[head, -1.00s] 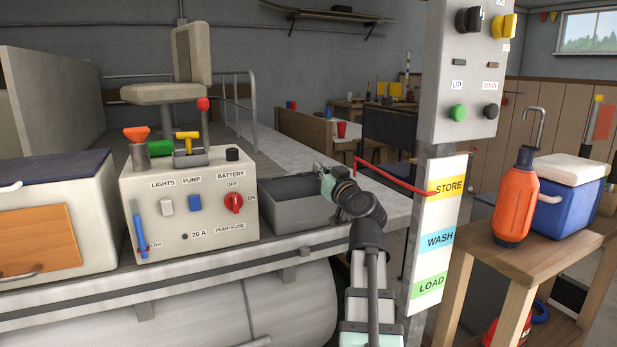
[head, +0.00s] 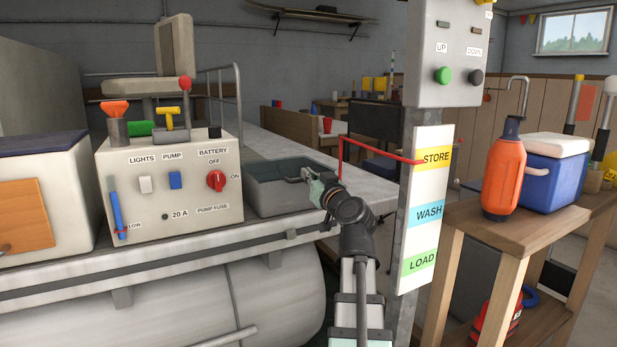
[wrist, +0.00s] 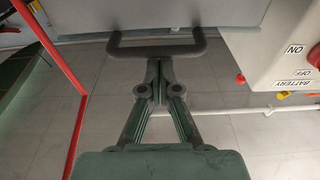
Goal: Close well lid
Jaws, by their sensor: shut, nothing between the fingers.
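A U-shaped handle (head: 291,179) shows over the well in the head view. In the wrist view the dark handle (wrist: 157,49) stands out from a grey panel (wrist: 180,14), which I cannot surely tell as the lid or a well wall. My gripper (head: 312,178) is shut and empty at the well's right side. In the wrist view its fingertips (wrist: 158,66) are at the handle's middle; contact is unclear.
The console (head: 180,195) with switches and a red knob stands close on the left. A post with a STORE/WASH/LOAD sign (head: 426,210) and a red bar (head: 380,152) stand right of my arm. A bench (head: 475,212) holds an orange sprayer (head: 503,172) and a blue cooler (head: 550,180).

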